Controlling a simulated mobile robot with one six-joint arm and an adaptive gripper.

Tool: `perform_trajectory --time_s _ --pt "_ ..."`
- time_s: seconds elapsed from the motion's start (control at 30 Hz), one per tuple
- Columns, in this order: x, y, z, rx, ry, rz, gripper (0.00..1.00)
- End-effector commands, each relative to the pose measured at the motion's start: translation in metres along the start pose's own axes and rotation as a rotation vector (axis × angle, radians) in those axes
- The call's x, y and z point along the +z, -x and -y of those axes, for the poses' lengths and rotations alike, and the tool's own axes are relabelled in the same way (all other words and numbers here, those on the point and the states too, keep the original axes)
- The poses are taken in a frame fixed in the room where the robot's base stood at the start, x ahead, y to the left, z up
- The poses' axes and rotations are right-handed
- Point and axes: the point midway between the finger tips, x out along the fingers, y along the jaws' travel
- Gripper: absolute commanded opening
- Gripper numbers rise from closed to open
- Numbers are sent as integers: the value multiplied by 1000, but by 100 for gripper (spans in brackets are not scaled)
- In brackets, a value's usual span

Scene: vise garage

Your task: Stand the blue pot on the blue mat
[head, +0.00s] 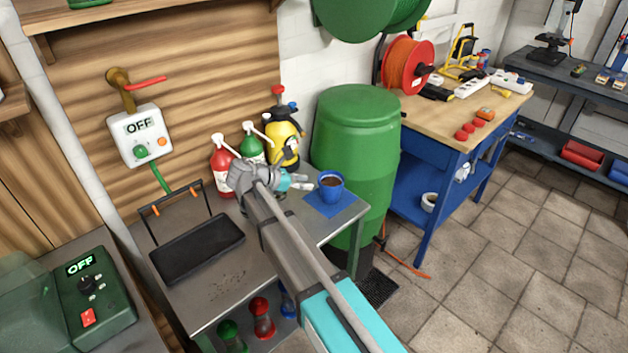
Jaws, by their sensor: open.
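The blue pot (331,189), with dark brown filling, stands upright on the blue mat (346,205). The mat lies at the right end of the grey metal table (206,276). My gripper (301,182) is just left of the pot, with its teal fingers pointing toward it. The gripper is open and appears empty; a small gap seems to separate it from the pot. My arm comes in from the bottom and hides part of the table.
A black tray (198,249) lies on the table's left. A tall green barrel (354,150) stands close behind the pot. Tiled floor (500,270) is open at right.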

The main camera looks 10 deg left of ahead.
Motion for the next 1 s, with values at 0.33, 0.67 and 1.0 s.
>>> perform_trajectory --time_s 0.33,0.67,1.0 --pt "0 3 0 0 0 0 43" --pt "0 3 0 0 0 0 43" --pt "1 -3 4 -8 -20 -11 43"
